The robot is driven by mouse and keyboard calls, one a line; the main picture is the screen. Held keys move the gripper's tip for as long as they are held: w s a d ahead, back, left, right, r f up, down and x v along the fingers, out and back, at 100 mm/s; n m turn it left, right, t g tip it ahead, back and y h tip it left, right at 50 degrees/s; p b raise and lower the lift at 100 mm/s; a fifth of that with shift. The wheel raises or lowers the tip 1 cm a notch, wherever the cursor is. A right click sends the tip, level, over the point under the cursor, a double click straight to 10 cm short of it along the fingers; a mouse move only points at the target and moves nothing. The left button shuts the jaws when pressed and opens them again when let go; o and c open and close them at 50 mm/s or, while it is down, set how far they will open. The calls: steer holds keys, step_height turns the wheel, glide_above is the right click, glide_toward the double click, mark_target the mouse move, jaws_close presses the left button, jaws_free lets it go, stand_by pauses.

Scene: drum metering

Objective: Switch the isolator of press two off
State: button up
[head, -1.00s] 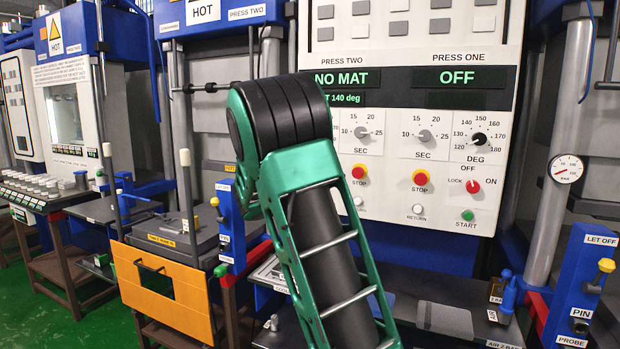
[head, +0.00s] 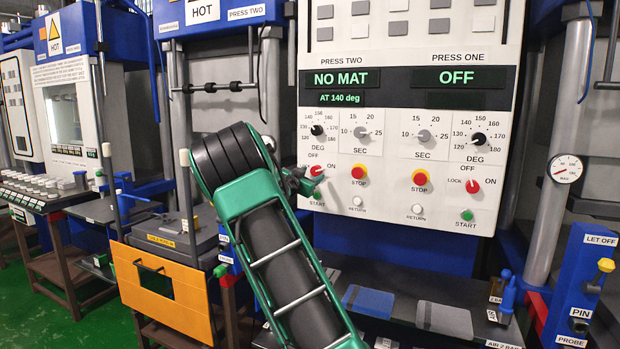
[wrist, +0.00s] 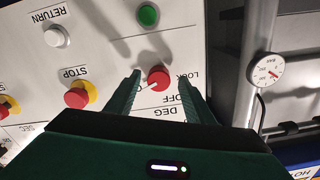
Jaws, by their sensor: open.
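The press two isolator is a small red knob (head: 316,170) at the lower left of the white panel, with OFF above it and ON to its right. In the wrist view, which is upside down, the red knob (wrist: 158,77) sits between my two fingers. Its white mark appears to point toward the ON side. My gripper (wrist: 159,75) is open, one finger on each side of the knob; I cannot tell whether either touches. In the head view my gripper (head: 304,182) shows small at the knob, partly hidden by my arm. The press two display (head: 340,79) reads NO MAT.
A green start button (wrist: 148,15) and a red stop button (wrist: 77,97) are close by. The press one isolator (head: 473,186) is farther right, under a display reading OFF. A gauge (wrist: 267,71) is on a column beside the panel.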

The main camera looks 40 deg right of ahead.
steer(key=shift+x, duration=0.85)
steer(key=c, duration=1)
steer(key=shift+c, duration=0.2)
